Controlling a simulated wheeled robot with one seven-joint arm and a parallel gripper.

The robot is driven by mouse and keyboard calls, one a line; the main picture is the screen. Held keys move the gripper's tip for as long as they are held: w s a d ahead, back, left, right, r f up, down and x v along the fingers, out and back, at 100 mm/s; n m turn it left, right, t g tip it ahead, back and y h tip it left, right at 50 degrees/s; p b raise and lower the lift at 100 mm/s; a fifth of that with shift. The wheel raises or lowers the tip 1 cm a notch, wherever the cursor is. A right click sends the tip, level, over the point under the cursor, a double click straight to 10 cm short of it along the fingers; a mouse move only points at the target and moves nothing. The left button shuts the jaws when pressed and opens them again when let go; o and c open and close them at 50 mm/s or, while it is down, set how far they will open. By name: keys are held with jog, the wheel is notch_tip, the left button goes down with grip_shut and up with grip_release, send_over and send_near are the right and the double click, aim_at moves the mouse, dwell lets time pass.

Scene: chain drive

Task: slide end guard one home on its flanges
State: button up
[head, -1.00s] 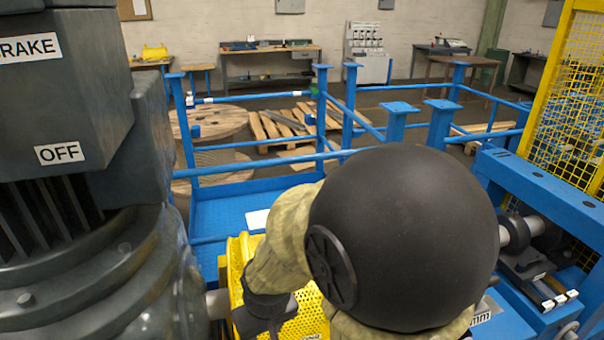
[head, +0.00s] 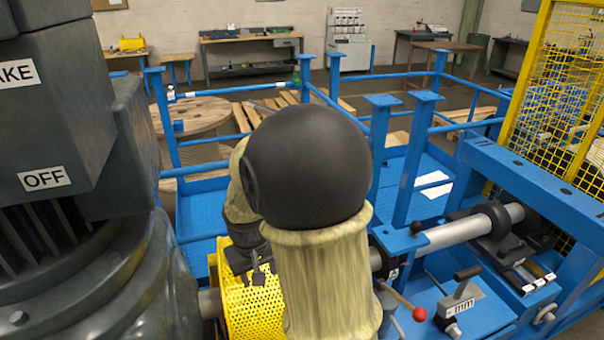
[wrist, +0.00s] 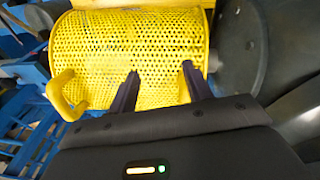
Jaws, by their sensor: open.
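A yellow perforated guard (head: 252,303) sits low in the middle of the head view, partly hidden behind my arm. It fills the upper half of the wrist view (wrist: 120,45), with a yellow loop handle (wrist: 66,95) at its left end. I cannot tell which guard number it is. My gripper (wrist: 160,75) is open, its two dark fingers apart in front of the guard's mesh, with nothing visible between them. In the head view my gripper (head: 258,275) is above the guard, partly hidden by my arm. The flanges cannot be made out.
A big dark motor housing (head: 85,270) with an OFF label stands close on the left. A shaft (head: 455,232), a red-knobbed lever (head: 418,314) and a blue frame (head: 540,190) are on the right. Blue railings (head: 250,92) stand behind.

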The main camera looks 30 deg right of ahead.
jog(key=w+d+r+m+g+h+p, duration=0.2)
jog(key=w+d+r, duration=0.3)
jog(key=d, duration=0.4)
jog(key=w+d+r+m+g+h+p, duration=0.1)
jog(key=w+d+r+g+h+p, duration=0.1)
jog(key=w+d+r+p, duration=0.2)
jog(key=w+d+p, duration=0.1)
jog(key=w+d, duration=0.2)
jog(key=d, duration=0.3)
jog(key=shift+w+d+r+m+h, duration=0.15)
jog(key=shift+d+r+m+h, duration=0.15)
jog(key=shift+r+m+h, duration=0.1)
jog(key=shift+f, duration=0.1)
jog(key=p+x, duration=0.5)
jog(key=x, duration=1.2)
jog(key=shift+d+p, duration=0.15)
jog(key=shift+p, duration=0.2)
grip_shut()
